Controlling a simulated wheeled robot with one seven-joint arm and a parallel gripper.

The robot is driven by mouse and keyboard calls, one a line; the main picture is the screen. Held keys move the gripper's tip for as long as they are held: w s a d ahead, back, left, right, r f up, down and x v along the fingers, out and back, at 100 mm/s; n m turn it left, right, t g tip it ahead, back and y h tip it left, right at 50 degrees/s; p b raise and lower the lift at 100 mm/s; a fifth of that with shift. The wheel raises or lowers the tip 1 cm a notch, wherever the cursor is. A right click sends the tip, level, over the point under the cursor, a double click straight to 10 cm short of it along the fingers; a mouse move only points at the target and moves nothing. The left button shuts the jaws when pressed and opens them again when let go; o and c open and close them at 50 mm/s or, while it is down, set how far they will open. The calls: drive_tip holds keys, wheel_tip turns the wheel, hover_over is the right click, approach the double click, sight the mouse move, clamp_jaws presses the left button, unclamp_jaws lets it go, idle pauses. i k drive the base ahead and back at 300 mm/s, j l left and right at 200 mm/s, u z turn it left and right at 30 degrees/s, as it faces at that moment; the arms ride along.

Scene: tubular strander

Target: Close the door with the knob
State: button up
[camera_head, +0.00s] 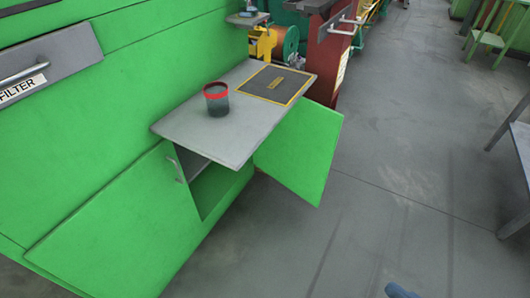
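A green cabinet stands under a grey shelf (180,127). Its right door (300,150) stands open, swung outward from the cabinet front, and no knob shows on the face I see. Its left door (110,230) has a small metal handle (176,170) near its upper right edge; I cannot tell whether it is fully shut. Between the doors is the cabinet's dark opening (212,190). My gripper is not recognisable in view. A small blue piece (400,291) shows at the bottom edge, too cut off to identify.
A dark cup with a red rim (216,98) and a yellow-edged dark mat (275,85) sit on the shelf, which juts out over the opening. A grey table (520,145) stands at the right edge. The grey floor (400,170) between is clear.

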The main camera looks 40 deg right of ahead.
sight(299, 153)
drive_tip(key=l+u, duration=0.25)
drive_tip(key=l, duration=0.45)
drive_tip(key=k+l+u, duration=0.25)
drive_tip(key=l, duration=0.4)
drive_tip(key=i+l+u, duration=0.1)
drive_tip(key=l+u, duration=0.25)
drive_tip(key=l, duration=1.05)
drive_tip(key=k+l+u, duration=0.1)
drive_tip(key=l+u, duration=0.2)
drive_tip(key=l, duration=1.1)
drive_tip(key=l+u, duration=0.3)
drive_tip(key=l, duration=0.85)
drive_tip(key=l+u, duration=0.25)
drive_tip(key=l, duration=0.9)
